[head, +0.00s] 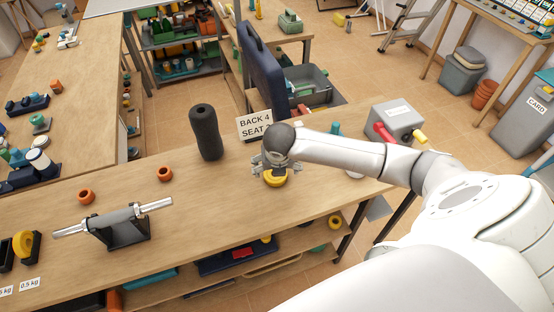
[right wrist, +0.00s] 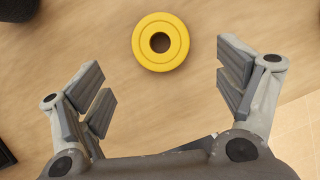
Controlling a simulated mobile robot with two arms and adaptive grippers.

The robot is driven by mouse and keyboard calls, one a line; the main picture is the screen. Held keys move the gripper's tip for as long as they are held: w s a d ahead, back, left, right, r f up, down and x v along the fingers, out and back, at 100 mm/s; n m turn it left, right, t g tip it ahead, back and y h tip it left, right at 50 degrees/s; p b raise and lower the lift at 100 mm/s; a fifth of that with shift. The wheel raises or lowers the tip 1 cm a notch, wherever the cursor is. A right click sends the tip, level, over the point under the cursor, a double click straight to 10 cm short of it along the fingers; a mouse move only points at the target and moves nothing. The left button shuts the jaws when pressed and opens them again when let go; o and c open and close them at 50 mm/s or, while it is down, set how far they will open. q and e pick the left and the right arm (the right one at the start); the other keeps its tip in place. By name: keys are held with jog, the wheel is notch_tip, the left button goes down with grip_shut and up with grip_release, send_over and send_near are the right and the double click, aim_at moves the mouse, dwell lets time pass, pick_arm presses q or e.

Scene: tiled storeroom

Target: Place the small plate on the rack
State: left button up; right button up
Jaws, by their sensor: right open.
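A small yellow plate (head: 275,180) with a centre hole lies flat on the wooden bench, partly hidden under my right gripper (head: 272,166). In the right wrist view the yellow plate (right wrist: 160,42) lies ahead of my right gripper (right wrist: 168,88), whose fingers are spread wide and empty. A rack (head: 8,252) of black holders stands at the far left of the bench, with a larger-looking yellow plate (head: 27,245) upright in one slot and "0.5 kg" labels in front. My left gripper is out of view.
A dumbbell bar (head: 115,220) lies on a black stand. Two orange rings (head: 86,196) lie near it. A black foam roller (head: 206,132) stands upright left of my gripper, before a "BACK 4 SEAT" sign (head: 255,125). A grey box (head: 398,118) stands at right.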

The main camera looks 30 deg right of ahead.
jog(key=v, duration=0.4)
jog(key=shift+r, duration=0.2)
dwell(0.3)
